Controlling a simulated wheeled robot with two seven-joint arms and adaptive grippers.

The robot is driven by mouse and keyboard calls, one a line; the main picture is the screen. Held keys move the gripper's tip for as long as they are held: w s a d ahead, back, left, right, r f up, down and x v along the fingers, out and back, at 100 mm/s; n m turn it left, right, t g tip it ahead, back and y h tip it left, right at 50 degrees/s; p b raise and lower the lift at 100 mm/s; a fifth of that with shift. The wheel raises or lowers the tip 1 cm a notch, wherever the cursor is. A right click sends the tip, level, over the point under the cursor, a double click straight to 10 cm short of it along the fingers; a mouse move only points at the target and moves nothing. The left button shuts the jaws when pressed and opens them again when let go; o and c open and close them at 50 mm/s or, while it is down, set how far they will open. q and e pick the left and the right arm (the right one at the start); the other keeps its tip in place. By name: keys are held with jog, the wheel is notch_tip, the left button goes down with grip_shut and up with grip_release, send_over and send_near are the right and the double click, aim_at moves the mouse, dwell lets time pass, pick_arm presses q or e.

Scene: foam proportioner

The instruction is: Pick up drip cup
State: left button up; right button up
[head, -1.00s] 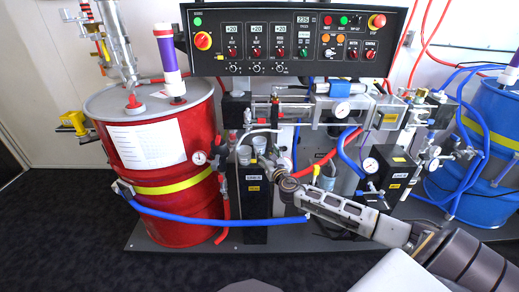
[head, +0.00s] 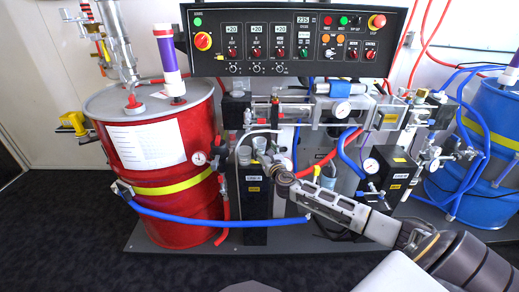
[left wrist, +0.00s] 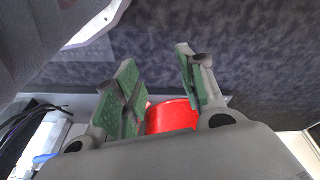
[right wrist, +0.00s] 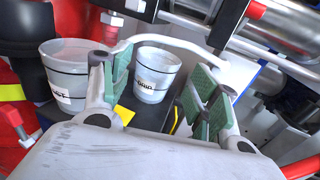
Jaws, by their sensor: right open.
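Two white cups stand on a black box of the machine. In the right wrist view, one cup (right wrist: 154,72) with a dark band and a label that seems to read "DRIP" shows between my right gripper's fingers (right wrist: 163,75). The other cup (right wrist: 66,72), also labelled, stands outside the fingers to the left. In the head view, my right gripper (head: 264,158) is close to the small cups (head: 258,143), partly covering them. It is open, and I see no grip on a cup. My left gripper (left wrist: 159,62) is open and empty in the left wrist view.
The red drum (head: 165,215) stands left of the cups. The control panel (head: 290,40) hangs above, with pipes and a pump block below it. A blue hose (head: 210,220) crosses in front of the black box (head: 254,205). A blue drum (head: 490,130) stands at the right.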

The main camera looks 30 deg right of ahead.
aim_at(262, 146)
jog(key=shift+b+x, duration=0.3)
jog(key=shift+x, duration=0.55)
jog(key=shift+w+d+f, duration=0.1)
jog(key=shift+w+f, duration=0.15)
jog(key=shift+w, duration=0.35)
jog(key=shift+w+d+b, duration=0.15)
jog(key=shift+w+b, duration=0.2)
jog(key=shift+w, duration=0.2)
pick_arm(q)
jog(key=shift+d+r, duration=0.25)
jog(key=shift+r, duration=1)
pick_arm(e)
jog(key=shift+w+d, duration=0.1)
jog(key=shift+w, duration=0.3)
pick_arm(q)
jog(key=shift+w, duration=0.1)
pick_arm(e)
jog(key=c, duration=0.6)
